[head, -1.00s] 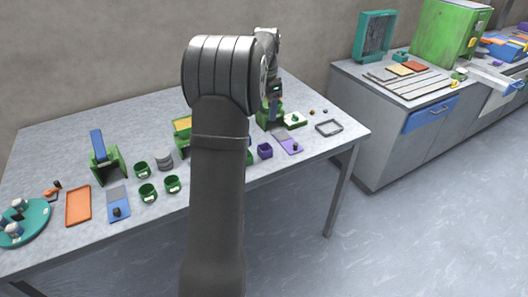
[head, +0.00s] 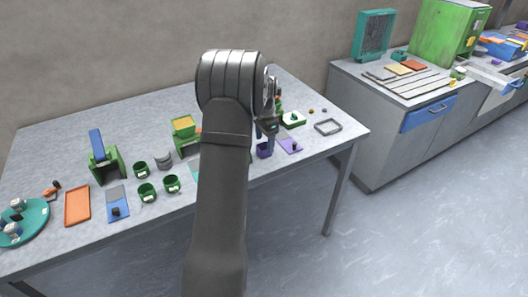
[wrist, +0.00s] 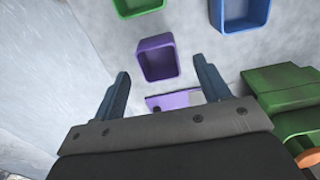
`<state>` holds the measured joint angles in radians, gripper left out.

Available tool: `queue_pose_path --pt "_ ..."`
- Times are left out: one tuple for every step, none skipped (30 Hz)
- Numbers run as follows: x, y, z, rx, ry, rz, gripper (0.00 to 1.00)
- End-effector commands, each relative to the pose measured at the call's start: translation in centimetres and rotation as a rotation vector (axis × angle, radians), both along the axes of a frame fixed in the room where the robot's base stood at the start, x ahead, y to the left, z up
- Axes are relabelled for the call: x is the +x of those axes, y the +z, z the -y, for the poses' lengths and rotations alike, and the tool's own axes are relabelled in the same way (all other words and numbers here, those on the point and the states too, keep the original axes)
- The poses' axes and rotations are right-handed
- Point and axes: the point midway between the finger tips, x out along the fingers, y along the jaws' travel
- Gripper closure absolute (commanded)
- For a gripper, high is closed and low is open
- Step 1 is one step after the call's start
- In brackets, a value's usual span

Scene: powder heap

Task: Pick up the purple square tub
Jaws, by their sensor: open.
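The purple square tub (head: 264,150) stands on the table near its front edge, right of my arm in the head view. In the wrist view the purple tub (wrist: 157,58) is upright with its open top and hollow inside showing. My gripper (wrist: 162,85) is open, with its two blue-grey fingers spread apart. The tub lies just beyond the fingertips, roughly centred between them, and nothing is held. In the head view my gripper (head: 265,128) is small and partly hidden, close above the tub.
In the wrist view a blue tub (wrist: 241,12) and a green tub (wrist: 138,6) stand near the purple one. A purple plate (wrist: 175,99) lies close by, and a green object (wrist: 290,100) is at the right. In the head view a grey frame (head: 328,127) lies further right.

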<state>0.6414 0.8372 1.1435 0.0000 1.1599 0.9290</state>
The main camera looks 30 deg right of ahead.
Motion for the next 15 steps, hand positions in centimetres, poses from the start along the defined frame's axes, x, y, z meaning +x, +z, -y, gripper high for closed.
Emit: queue_pose_path --pt "-0.1 -1.0 -0.2 0.003 0.001 -0.004 0.31" --pt "-0.1 -1.5 -0.3 0.003 0.0 -0.005 0.31" --pt "-0.1 -2.1 -0.3 0.002 0.0 -0.003 0.31" --pt "-0.1 -2.4 -0.3 0.002 0.0 -0.002 0.31" --pt "-0.1 -2.8 -0.3 0.002 0.0 -0.001 0.31" --pt "0.0 -3.2 -0.2 0.002 0.0 0.0 0.31" --pt "0.0 -3.4 -0.2 0.001 0.0 0.0 0.31" --pt "0.0 -3.5 -0.2 0.001 0.0 0.001 0.31" --pt "0.0 -3.7 -0.2 0.001 0.0 0.001 0.31" --pt "0.0 -3.7 -0.2 0.001 0.0 0.001 0.31" --pt "0.0 -3.7 -0.2 0.001 0.0 0.002 0.31" --pt "0.0 -3.7 -0.2 0.001 0.0 0.002 0.31" --pt "0.0 -3.7 -0.2 0.001 0.0 0.002 0.31" --pt "0.0 -3.7 -0.2 0.001 0.0 0.002 0.31" --pt "0.0 -3.7 -0.2 0.001 0.0 0.002 0.31"
